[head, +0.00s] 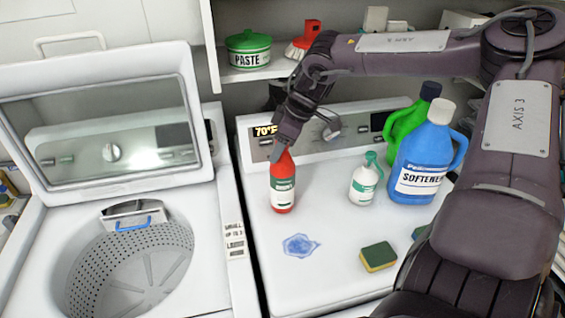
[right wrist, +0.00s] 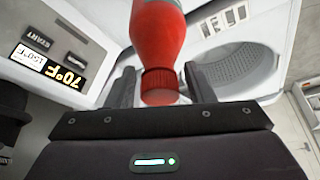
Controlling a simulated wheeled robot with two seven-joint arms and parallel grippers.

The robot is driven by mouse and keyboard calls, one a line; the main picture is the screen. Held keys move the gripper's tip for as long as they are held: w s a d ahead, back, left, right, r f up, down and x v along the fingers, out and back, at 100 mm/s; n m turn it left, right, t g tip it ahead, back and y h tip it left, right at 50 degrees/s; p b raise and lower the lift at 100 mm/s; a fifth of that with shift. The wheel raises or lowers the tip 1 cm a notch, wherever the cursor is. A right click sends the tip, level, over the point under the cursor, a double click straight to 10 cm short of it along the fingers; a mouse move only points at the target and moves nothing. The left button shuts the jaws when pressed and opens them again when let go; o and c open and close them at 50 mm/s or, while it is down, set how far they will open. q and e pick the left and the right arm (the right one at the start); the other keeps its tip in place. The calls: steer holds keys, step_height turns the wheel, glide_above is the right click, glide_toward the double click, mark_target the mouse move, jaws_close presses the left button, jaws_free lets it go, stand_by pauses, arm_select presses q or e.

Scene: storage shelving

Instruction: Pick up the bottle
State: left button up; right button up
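A red bottle (head: 283,188) with a green and white label stands upright on the white machine top, near its left edge. My right gripper (head: 284,146) is at the top of this bottle. In the right wrist view the red bottle (right wrist: 158,40) has its ribbed cap between the two dark fingers of the right gripper (right wrist: 160,88), with a gap on each side. The fingers are open and do not appear to touch it. My left gripper is not in view.
A small white bottle with a green top (head: 364,182), a blue softener jug (head: 422,150) and a green jug (head: 405,122) stand to the right. A sponge (head: 378,257) and blue spill (head: 300,245) lie in front. An open washer (head: 130,265) is left.

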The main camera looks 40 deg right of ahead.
jaws_close()
stand_by(0.5)
steer(key=shift+w+r, duration=0.1)
steer(key=shift+r, duration=0.45)
step_height(320, 180, up, 19)
steer(key=b, duration=0.3)
steer(key=shift+b, duration=0.35)
